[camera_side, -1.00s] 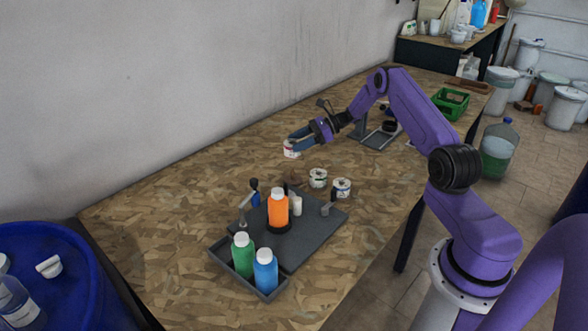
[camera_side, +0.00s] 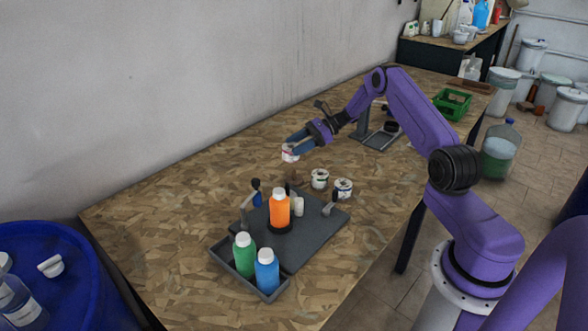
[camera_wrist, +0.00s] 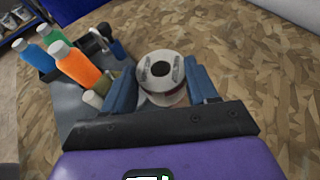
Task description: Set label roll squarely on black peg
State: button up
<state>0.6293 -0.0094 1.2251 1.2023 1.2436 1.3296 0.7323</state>
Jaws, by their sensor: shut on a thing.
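The label roll (camera_wrist: 165,85), white with a dark centre hole and printed marks, sits between the two blue fingers of my gripper (camera_wrist: 161,78) in the wrist view. In the side view my gripper (camera_side: 293,145) is shut on the label roll (camera_side: 289,154) and holds it above the wooden table, behind the grey fixture plate. The roll looks slightly tilted there. A thin dark upright, possibly the black peg (camera_side: 287,188), shows just behind the orange bottle, apart from the roll; its lower part is hidden. I cannot pick the peg out clearly in the wrist view.
The orange bottle (camera_side: 279,211) stands on the grey plate (camera_side: 318,223) among clamps and a small white cylinder. Green (camera_side: 244,255) and blue (camera_side: 266,271) bottles stand in a front tray. Two white rolls (camera_side: 320,179) sit on the table right of the held roll. The left table is clear.

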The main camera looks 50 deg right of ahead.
jog(key=s+a+f+n+g+y, duration=0.2)
jog(key=s+a+n+g, duration=0.2)
jog(key=a, duration=0.3)
jog(key=shift+a+f+g, duration=0.15)
jog(key=shift+g, duration=0.55)
jog(key=shift+f, duration=0.85)
dwell(1.5)
jog(key=shift+f, duration=2.05)
jog(key=o, duration=1.2)
jog(key=v, duration=1.2)
jog(key=shift+s, duration=0.1)
